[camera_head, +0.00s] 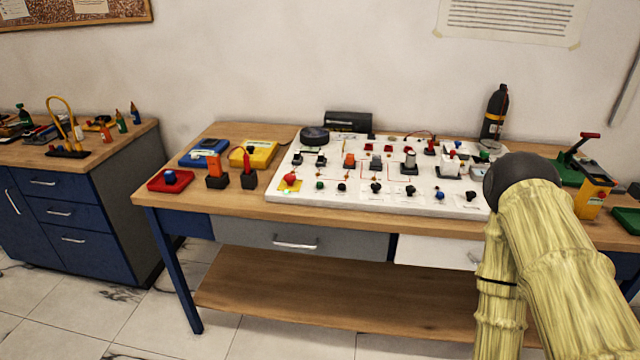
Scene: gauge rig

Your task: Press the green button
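A white panel (270,198) lies on the wooden workbench and carries several small buttons, switches and knobs. A small green button-like part (320,185) sits near its front left edge, right of a red knob on a yellow plate. Another small green part (484,156) shows near the panel's right end, close to my arm. They are too small to tell which is the green button. My arm, in a pale yellow ribbed cover with a dark rounded joint, rises at the right and hides part of the bench. My gripper is not in view.
Red, blue and yellow blocks stand left of the panel, including a red base with a blue knob (170,178). A dark bottle (494,112) and a black box (348,121) stand behind. A green tool with a red handle (577,150) is at right. A blue cabinet (70,215) stands left.

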